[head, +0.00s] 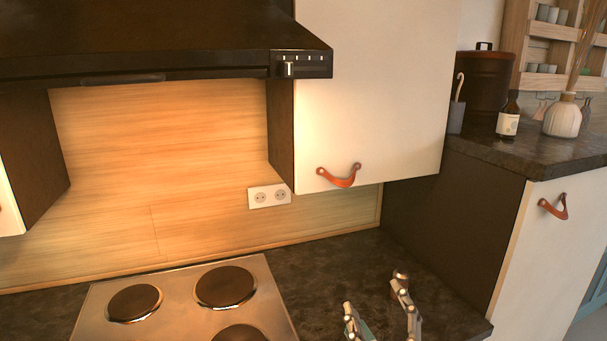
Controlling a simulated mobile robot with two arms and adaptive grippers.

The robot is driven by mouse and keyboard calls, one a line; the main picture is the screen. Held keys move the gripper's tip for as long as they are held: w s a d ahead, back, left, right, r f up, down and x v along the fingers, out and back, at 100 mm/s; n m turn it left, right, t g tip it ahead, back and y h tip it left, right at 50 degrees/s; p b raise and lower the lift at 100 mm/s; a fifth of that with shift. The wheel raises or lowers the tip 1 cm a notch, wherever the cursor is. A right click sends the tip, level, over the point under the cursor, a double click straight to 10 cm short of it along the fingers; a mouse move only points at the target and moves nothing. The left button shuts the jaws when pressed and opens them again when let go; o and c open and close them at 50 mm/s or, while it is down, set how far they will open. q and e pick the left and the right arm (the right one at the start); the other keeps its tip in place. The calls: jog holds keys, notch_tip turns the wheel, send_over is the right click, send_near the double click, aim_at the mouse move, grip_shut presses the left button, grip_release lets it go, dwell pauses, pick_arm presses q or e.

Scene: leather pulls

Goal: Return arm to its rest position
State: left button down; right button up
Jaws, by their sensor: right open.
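My right gripper (377,296) is at the bottom of the head view, over the dark countertop (330,268) to the right of the stove. Its two fingers point up and are spread apart, with nothing between them. The rest of the right arm is cut off by the lower edge. My left gripper does not show. The white wall cabinet (375,85) is above, with a red-brown leather pull (339,177) at its lower edge. The gripper is apart from that pull and below it. The cabinet door looks closed.
The stove (179,296) with several dark hotplates lies left of my gripper. A black range hood (165,45) hangs above. A taller dark counter (535,150) at right holds a bottle (508,118) and vase (562,118). Its front has another leather pull (555,207).

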jog(key=s+d+f+m+g+h, duration=0.2)
jog(key=d+f+g, duration=0.1)
jog(key=f, duration=0.3)
jog(key=s+d+f+m+g+h, duration=0.1)
jog(key=s+d+f+m+g, duration=0.15)
jog(key=f, duration=0.35)
jog(key=s+d+f+m+g, duration=0.1)
jog(key=s+f+g, duration=0.4)
jog(key=s+f, duration=0.45)
jog(key=s+d+f+g, duration=0.1)
jog(key=s+f+g, duration=0.55)
jog(key=s, duration=0.65)
notch_tip(320, 180, down, 25)
jog(key=s, duration=0.1)
jog(key=s+d+f+g, duration=0.1)
jog(key=s+d+f, duration=0.1)
jog(key=s+f, duration=1.5)
jog(key=shift+s+d+f+b, duration=0.3)
jog(key=shift+d+b, duration=0.05)
jog(key=shift+d, duration=0.05)
